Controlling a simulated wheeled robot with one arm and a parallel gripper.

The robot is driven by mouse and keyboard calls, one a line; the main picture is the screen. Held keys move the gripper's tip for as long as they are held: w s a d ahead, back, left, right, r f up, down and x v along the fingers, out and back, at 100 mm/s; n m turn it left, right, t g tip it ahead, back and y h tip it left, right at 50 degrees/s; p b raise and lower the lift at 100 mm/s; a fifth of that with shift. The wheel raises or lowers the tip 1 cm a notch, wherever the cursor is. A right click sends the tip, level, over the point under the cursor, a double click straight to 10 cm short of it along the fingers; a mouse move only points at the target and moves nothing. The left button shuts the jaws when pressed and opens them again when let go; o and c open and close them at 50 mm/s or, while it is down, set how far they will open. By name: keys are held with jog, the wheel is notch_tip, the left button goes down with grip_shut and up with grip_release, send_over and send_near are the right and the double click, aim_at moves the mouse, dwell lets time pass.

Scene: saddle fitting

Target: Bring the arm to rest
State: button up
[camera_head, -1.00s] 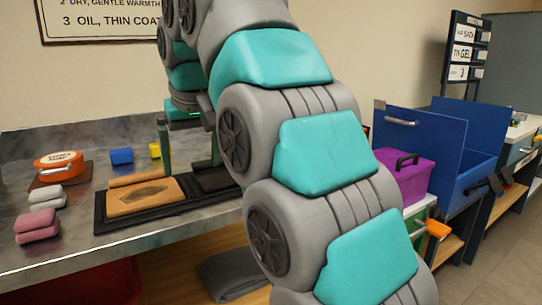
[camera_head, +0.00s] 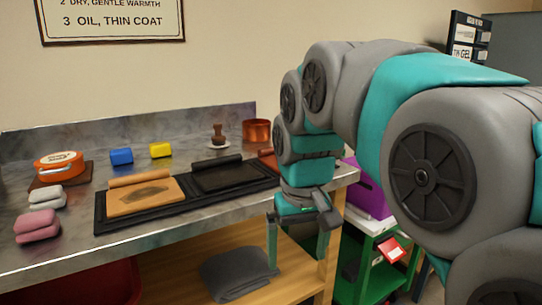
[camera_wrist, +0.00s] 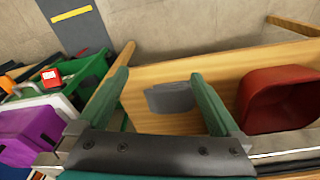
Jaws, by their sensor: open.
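My gripper (camera_head: 297,240) hangs pointing down in front of the right end of the metal workbench (camera_head: 60,255). In the wrist view its two green fingers (camera_wrist: 160,100) are wide apart with nothing between them. My arm stretches across the right side of the head view and hides part of what is behind it. In the wrist view, a wooden lower shelf (camera_wrist: 255,65) with a folded grey cloth (camera_wrist: 170,98) shows beyond the fingers.
A black tray (camera_head: 190,205) holds a tan leather piece (camera_head: 145,203) and a dark one (camera_head: 218,180). A purple box (camera_head: 368,197) and a green cart (camera_head: 375,285) stand right of my gripper. A red tub (camera_wrist: 285,100) sits on the shelf.

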jog(key=s+d+f+m+g, duration=0.1)
jog(key=s+d+f, duration=0.4)
jog(key=s+f, duration=0.3)
jog(key=s+d+f+m+g, duration=0.1)
jog(key=s+d+f+g, duration=0.1)
jog(key=s+d+f, duration=0.3)
jog(key=s+f, duration=0.4)
jog(key=s, duration=0.4)
jog(key=shift+s+m, duration=0.3)
jog(key=shift+m, duration=0.1)
jog(key=shift+d, duration=0.1)
